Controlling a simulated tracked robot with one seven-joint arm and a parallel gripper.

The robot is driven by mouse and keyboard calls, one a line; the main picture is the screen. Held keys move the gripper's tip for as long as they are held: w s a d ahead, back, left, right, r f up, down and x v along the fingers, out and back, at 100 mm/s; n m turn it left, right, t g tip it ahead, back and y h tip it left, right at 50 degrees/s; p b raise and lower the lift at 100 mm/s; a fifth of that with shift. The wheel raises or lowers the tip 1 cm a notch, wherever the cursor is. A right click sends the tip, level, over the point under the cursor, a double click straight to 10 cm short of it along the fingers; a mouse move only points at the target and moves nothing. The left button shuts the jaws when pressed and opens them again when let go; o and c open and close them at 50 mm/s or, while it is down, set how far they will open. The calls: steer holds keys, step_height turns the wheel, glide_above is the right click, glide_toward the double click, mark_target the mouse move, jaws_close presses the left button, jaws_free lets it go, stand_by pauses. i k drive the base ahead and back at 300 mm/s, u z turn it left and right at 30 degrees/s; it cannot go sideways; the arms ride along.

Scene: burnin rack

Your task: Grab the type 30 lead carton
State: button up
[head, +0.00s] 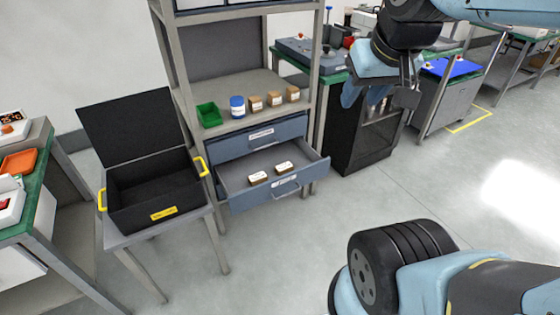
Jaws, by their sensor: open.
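Small brown cartons with white labels show in two places in the head view; the print is too small to read, so I cannot tell which is type 30 lead. Two cartons lie in the open lower drawer, a left one (258,178) and a right one (284,168). Three more stand in a row on the shelf above: left (255,104), middle (275,99) and right (293,94). My gripper (379,97) is open and empty, high at the upper right, to the right of the rack and apart from all cartons.
The open drawer (232,185) juts from the rack below a shut drawer (254,136). A green bin (209,114) and a blue-and-white jar (237,107) share the shelf. An open black case (137,211) stands left. Floor in front is clear.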

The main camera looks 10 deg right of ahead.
mark_target(287, 167)
steer(key=i, duration=1)
